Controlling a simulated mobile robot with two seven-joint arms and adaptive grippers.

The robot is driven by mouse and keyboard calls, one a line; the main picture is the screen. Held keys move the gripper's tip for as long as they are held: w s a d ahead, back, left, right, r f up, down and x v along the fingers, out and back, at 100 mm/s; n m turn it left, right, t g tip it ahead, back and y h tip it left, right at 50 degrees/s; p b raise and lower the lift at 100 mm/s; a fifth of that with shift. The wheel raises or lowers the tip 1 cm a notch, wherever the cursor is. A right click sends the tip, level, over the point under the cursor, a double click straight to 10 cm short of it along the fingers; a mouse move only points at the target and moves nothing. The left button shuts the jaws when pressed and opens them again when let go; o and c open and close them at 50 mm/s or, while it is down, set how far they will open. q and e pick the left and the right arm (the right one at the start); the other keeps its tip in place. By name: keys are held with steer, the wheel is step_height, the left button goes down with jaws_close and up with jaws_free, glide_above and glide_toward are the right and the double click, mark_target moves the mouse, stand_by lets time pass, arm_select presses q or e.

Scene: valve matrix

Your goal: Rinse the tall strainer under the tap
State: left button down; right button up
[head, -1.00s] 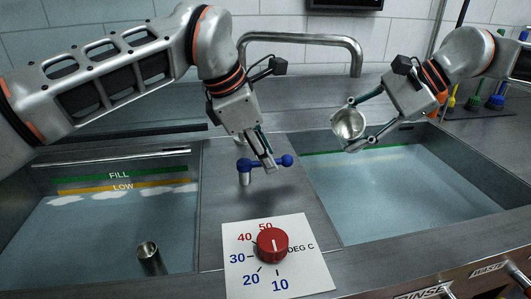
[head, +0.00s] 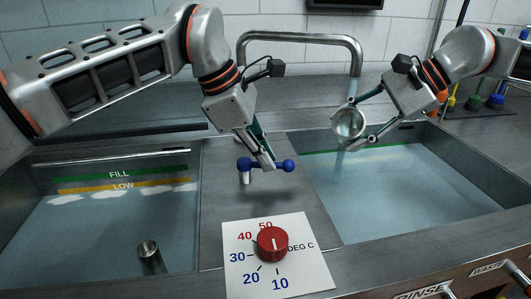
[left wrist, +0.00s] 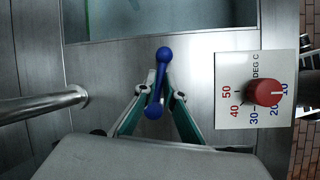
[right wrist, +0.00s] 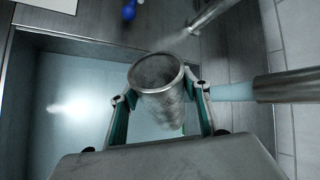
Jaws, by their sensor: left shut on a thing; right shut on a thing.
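The tall strainer (head: 348,122) is a grey metal mesh cup with a bright rim. My right gripper (head: 360,122) is shut on it and holds it above the right basin; in the right wrist view the strainer (right wrist: 158,85) sits between the fingers. The tap (head: 300,38) arches over from behind, and a pale water stream (head: 354,90) falls from its spout at the strainer. I cannot tell whether the water enters the mouth or runs past it. My left gripper (head: 266,163) is shut on the blue tap handle (left wrist: 155,85).
A red temperature dial (head: 272,243) on a white plate stands at the front middle. The left basin (head: 100,225) holds water and a small metal cylinder (head: 149,257). The right basin (head: 410,200) holds water. Coloured bottles stand at the back right.

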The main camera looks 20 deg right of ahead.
arm_select(q)
steer(key=shift+s+a+m, duration=0.1)
steer(key=shift+m, duration=0.2)
steer(key=c, duration=2.1)
jaws_free()
steer(key=shift+c, duration=0.2)
steer(key=v, duration=1.2)
